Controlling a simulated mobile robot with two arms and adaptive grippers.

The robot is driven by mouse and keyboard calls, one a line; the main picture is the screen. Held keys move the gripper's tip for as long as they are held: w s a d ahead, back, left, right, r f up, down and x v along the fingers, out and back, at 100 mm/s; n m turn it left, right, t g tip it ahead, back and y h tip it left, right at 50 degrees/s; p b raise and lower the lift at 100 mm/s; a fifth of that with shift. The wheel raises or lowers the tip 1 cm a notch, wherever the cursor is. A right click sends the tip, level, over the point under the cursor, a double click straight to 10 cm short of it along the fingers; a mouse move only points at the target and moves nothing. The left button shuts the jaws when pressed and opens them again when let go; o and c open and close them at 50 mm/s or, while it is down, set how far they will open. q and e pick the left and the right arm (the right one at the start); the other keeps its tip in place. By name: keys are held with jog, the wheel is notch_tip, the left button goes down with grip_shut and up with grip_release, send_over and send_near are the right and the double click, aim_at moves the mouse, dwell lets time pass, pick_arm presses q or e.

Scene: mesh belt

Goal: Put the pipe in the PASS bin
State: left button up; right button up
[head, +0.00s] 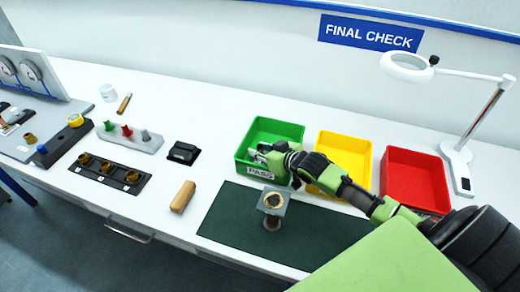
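The green PASS bin (290,131) stands at the back middle of the table, with its PASS label on the front. My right gripper (257,152) reaches over this bin from the right, fingers inside its outline. Whether the fingers are open or hold anything is too small to tell. On the dark green mat (228,215) stands a short brownish round stem (272,223) topped by a square grey plate (264,206) with a rusty round middle. I cannot tell whether this is the pipe; no other clear pipe shows. My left gripper is not in view.
A yellow bin (345,142) and a red bin (420,170) stand right of the green one. A magnifier lamp (458,155) is at far right. Left are a wooden block (183,196), a black box (184,152) and black holder (105,174). My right arm crosses the mat's right side.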

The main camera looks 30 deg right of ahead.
jog(key=shift+s+r, duration=0.15)
jog(key=b+v, duration=0.1)
jog(key=v, duration=1)
jog(key=shift+s+r, duration=0.2)
jog(key=shift+s, duration=0.15)
jog(key=shift+d, duration=0.1)
